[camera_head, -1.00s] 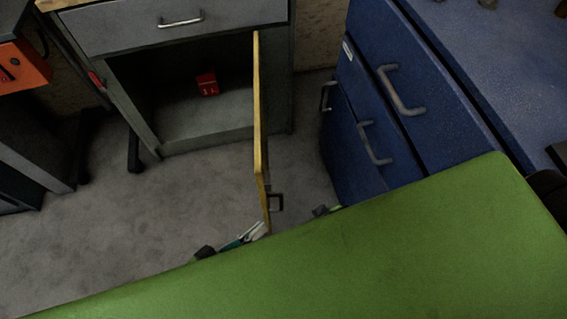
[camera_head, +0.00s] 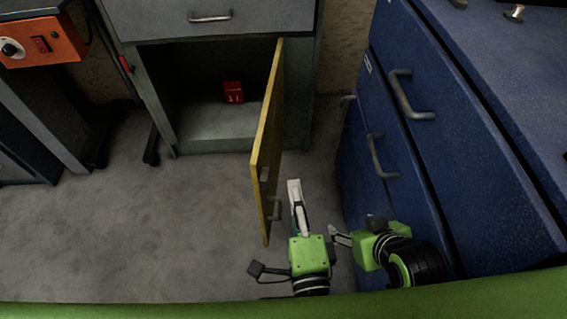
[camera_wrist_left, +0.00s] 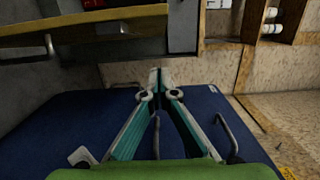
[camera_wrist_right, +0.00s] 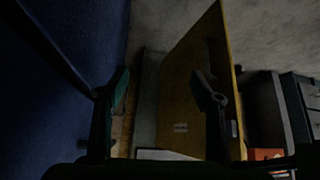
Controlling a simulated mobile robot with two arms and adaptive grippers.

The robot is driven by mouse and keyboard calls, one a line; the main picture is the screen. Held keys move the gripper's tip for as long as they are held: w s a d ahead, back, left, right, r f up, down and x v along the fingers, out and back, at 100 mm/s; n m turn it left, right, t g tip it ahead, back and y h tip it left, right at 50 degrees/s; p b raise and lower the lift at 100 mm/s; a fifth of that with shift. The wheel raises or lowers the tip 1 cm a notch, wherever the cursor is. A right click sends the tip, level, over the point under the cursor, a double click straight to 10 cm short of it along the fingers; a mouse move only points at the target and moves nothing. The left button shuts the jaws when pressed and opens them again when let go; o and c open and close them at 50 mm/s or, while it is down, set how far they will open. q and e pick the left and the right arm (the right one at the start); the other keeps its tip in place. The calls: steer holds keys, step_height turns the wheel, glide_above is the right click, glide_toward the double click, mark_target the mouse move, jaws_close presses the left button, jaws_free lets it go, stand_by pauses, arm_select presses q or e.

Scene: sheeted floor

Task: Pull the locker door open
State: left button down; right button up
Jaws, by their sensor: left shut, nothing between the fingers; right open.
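The locker (camera_head: 220,28) is grey, with its yellow door (camera_head: 266,150) standing open and jutting out from the right side of the opening. A handle (camera_head: 276,208) sits on the door's right side near its free end. My left gripper (camera_head: 294,186) is shut and empty just right of the door, apart from the handle. In the left wrist view its teal fingers (camera_wrist_left: 155,78) meet at the tips, with the door (camera_wrist_left: 85,28) at upper left. My right gripper (camera_head: 335,236) is further right, open and empty. In the right wrist view the door (camera_wrist_right: 182,100) lies beyond its spread fingers (camera_wrist_right: 160,88).
A blue drawer cabinet (camera_head: 440,150) with several handles stands close on the right, leaving a narrow gap beside the door. A red box (camera_head: 233,92) lies inside the locker. An orange device (camera_head: 42,45) is at upper left. Grey floor (camera_head: 130,220) left of the door is clear.

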arm_select(q)
steer(key=w+a+b, duration=0.1)
steer(key=w+a, duration=0.3)
steer(key=w, duration=0.6)
steer(key=shift+w+a, duration=0.3)
steer(key=shift+a, duration=0.05)
arm_select(e)
steer(key=w+a+r+t, duration=0.1)
steer(key=w+r+t, duration=0.1)
steer(key=w, duration=0.3)
steer(key=shift+a+r+t+y, duration=0.3)
steer(key=shift+a+r+t, duration=0.1)
steer(key=shift+r, duration=0.35)
